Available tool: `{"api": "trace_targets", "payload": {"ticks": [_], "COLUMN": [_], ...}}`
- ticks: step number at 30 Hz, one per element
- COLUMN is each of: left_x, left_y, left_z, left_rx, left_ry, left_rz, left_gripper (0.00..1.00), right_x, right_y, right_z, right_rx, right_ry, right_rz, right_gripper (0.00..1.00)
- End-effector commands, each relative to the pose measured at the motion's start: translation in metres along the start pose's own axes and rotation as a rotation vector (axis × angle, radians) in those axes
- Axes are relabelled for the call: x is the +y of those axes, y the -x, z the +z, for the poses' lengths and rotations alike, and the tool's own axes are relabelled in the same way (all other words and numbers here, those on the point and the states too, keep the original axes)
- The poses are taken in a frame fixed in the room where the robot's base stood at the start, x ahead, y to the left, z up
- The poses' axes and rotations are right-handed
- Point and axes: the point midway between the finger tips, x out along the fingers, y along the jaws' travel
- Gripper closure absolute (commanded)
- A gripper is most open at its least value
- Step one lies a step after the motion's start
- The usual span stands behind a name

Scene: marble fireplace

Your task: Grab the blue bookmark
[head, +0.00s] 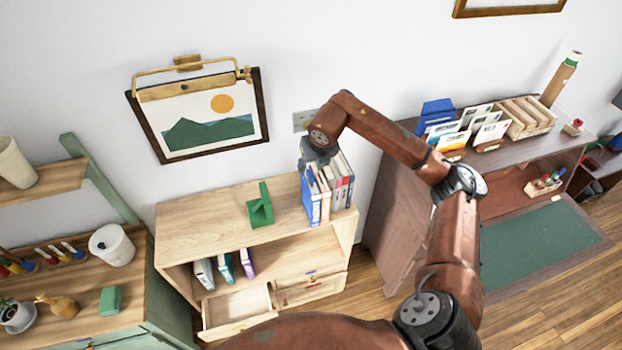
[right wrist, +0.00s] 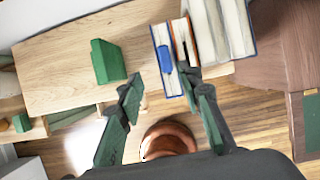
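The blue bookmark (right wrist: 166,60) is a small rounded blue tab showing at the near side of the row of upright books, against a blue-and-white book (right wrist: 167,80) in the right wrist view. In the head view, I cannot tell it apart from the blue book (head: 311,200). My right gripper (right wrist: 160,78) is open and empty, with its two dark green fingers on either side of the bookmark's line and the bookmark beyond or between the tips. In the head view, the right gripper (head: 318,153) is over the left end of the books, partly hidden by its own arm. My left gripper is not in view.
The books stand on a wooden cabinet (head: 200,219) with an open drawer (head: 238,308). A green bookend-like object (head: 260,208) stands left of them, with bare top between. A dark desk (head: 400,190) stands to the right. A framed picture (head: 205,118) hangs behind.

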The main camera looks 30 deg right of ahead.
Motion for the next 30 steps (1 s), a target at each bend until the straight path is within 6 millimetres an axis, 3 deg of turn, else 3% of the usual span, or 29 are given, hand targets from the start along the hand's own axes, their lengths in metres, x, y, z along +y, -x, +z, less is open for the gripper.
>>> {"api": "trace_targets", "payload": {"ticks": [3, 19, 28, 30], "left_x": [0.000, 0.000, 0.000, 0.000], "left_y": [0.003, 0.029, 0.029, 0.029], "left_z": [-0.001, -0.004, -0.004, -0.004], "left_rx": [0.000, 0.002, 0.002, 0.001], "left_ry": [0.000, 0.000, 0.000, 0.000], "left_rz": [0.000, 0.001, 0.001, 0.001], "left_gripper": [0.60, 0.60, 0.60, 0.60], "right_x": [-0.010, -0.009, -0.009, -0.009], "right_y": [-0.006, -0.070, -0.076, -0.076], "right_z": [0.002, -0.001, -0.001, -0.001], "right_rx": [0.005, 0.005, 0.003, 0.003], "right_ry": [-0.012, -0.010, -0.007, -0.007], "right_rz": [-0.034, -0.028, -0.028, -0.029], "right_gripper": [0.67, 0.67, 0.67, 0.72]}}
